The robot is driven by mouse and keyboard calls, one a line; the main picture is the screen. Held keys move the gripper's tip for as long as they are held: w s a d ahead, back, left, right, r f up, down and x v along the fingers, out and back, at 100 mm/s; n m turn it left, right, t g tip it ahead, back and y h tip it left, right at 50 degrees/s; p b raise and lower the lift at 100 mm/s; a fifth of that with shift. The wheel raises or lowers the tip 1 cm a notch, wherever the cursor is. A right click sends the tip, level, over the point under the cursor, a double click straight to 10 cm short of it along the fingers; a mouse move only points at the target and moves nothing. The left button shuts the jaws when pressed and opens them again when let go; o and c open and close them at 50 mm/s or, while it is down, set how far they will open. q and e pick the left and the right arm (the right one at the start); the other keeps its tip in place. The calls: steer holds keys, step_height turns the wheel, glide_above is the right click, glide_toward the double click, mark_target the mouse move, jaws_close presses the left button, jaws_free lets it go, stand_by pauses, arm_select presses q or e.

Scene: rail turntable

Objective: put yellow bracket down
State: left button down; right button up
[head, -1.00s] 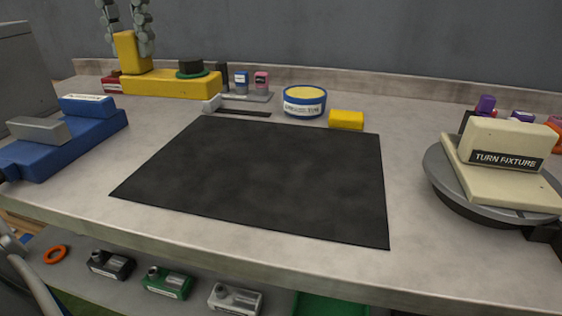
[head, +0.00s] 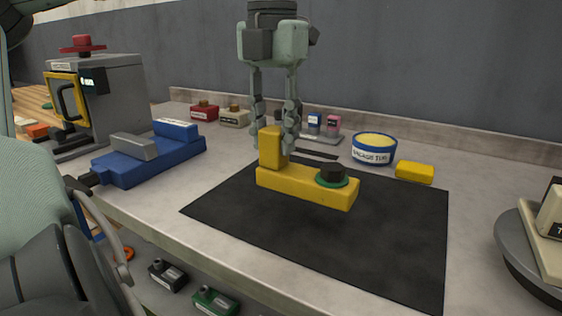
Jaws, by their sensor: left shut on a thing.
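The yellow bracket (head: 300,187) is L-shaped, with an upright post at its left end and a black knob on a green ring (head: 332,175) at its right end. It is at the far left part of the black mat (head: 350,235), long arm level. I cannot tell whether its underside touches the mat. My left gripper (head: 274,140) points down from above and is shut on the bracket's upright post. My right gripper is not in view.
A blue vise (head: 150,160) stands left of the mat. A round tub (head: 373,149) and a yellow block (head: 414,172) are behind it. A grey turntable (head: 515,250) is at the right. The mat's front is clear.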

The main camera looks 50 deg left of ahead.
mark_target(279, 162)
arm_select(q)
steer(key=shift+d+f, duration=0.35)
steer(key=shift+d, duration=0.25)
step_height(279, 162, down, 4)
steer(key=shift+r, duration=0.1)
steer(key=c, duration=1.6)
jaws_free()
steer(key=shift+f, duration=0.2)
steer(key=o, duration=0.5)
steer(key=shift+c, duration=0.2)
steer(key=shift+r, duration=0.15)
